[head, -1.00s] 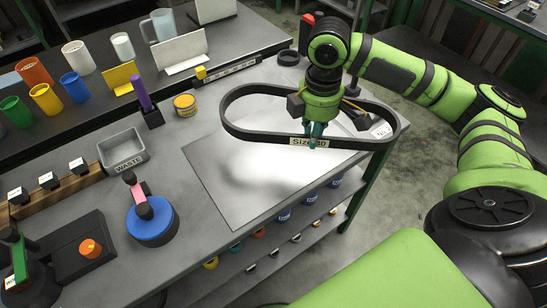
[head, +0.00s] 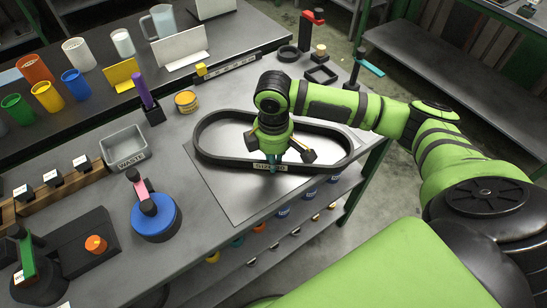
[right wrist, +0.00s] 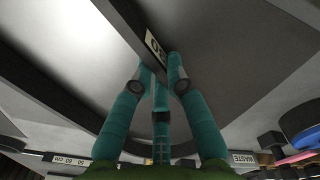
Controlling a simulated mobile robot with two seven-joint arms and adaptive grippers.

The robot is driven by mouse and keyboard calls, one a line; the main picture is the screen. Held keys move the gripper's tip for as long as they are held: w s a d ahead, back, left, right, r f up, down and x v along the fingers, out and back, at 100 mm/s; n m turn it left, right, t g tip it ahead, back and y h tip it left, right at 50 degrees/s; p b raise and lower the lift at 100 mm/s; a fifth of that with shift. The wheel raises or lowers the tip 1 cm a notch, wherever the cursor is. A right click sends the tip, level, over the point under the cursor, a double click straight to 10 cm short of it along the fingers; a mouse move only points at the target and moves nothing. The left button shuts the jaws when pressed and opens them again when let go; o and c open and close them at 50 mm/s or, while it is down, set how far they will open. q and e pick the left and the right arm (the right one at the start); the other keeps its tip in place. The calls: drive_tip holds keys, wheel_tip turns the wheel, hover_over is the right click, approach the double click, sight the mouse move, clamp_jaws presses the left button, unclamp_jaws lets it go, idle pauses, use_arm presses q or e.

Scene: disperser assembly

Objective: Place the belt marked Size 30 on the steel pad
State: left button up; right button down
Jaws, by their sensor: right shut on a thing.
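The belt (head: 225,161) is a large black oval loop with a white Size label on its near side, partly covered by my fingers in the head view. My right gripper (head: 272,167) is shut on that near side at the label. In the right wrist view the teal fingers (right wrist: 160,68) pinch the belt (right wrist: 128,24) beside its label, of which "30" shows. The steel pad (head: 240,205) is a bright flat sheet on the table. The belt is above or on the pad; I cannot tell whether it touches. My left gripper is not in view.
The pad's near part is clear.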

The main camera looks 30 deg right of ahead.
drive_tip(key=c, duration=1.2)
unclamp_jaws()
drive_tip(key=shift+f, duration=0.1)
drive_tip(key=shift+c, duration=0.2)
wheel_tip(320, 180, up, 12)
drive_tip(key=shift+b, duration=0.35)
